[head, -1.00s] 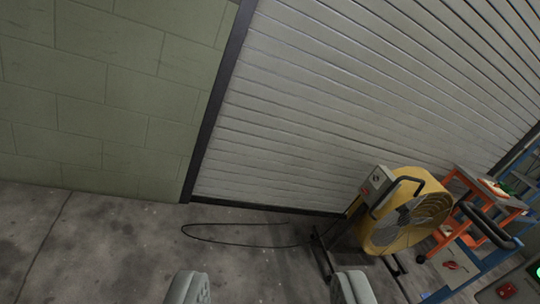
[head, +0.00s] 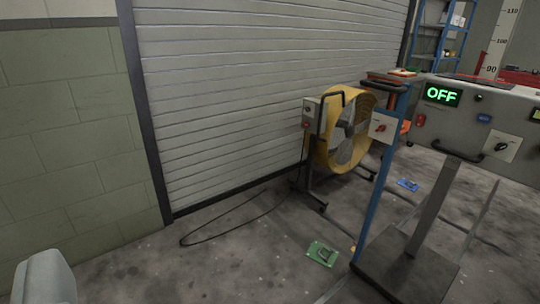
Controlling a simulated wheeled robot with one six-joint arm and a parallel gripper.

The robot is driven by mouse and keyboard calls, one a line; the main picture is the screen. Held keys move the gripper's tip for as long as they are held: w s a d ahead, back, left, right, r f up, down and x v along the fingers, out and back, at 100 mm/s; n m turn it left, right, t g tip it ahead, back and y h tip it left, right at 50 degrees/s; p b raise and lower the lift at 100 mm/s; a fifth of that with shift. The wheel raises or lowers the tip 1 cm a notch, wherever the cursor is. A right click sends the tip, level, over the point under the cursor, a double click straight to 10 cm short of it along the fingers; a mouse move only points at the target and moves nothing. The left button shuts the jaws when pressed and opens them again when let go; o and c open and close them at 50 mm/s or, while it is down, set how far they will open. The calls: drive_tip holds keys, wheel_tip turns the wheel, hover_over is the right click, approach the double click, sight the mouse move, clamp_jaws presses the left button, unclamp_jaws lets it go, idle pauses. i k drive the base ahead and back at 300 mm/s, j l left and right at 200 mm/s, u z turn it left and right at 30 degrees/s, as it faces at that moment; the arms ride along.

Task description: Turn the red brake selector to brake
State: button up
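A small red selector knob (head: 381,128) sits on a pale box (head: 384,126) fixed to a blue post, right of centre in the head view. It is small, and I cannot read its marks. A grey control panel (head: 462,116) stands right of it, with a green "OFF" display (head: 442,95) and a black knob (head: 501,147) on a white plate. One grey finger of my gripper (head: 45,281) shows at the lower left, far from the red knob. The other finger is not in view.
A yellow drum fan (head: 340,140) stands before the shutter (head: 240,90), its cable looping over the floor. A green item (head: 322,253) and a blue item (head: 408,185) lie on the floor. The panel's dark base plate (head: 405,272) is at the lower right. The left floor is clear.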

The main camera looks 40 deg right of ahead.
sight(381, 128)
drive_tip(key=z, duration=1.95)
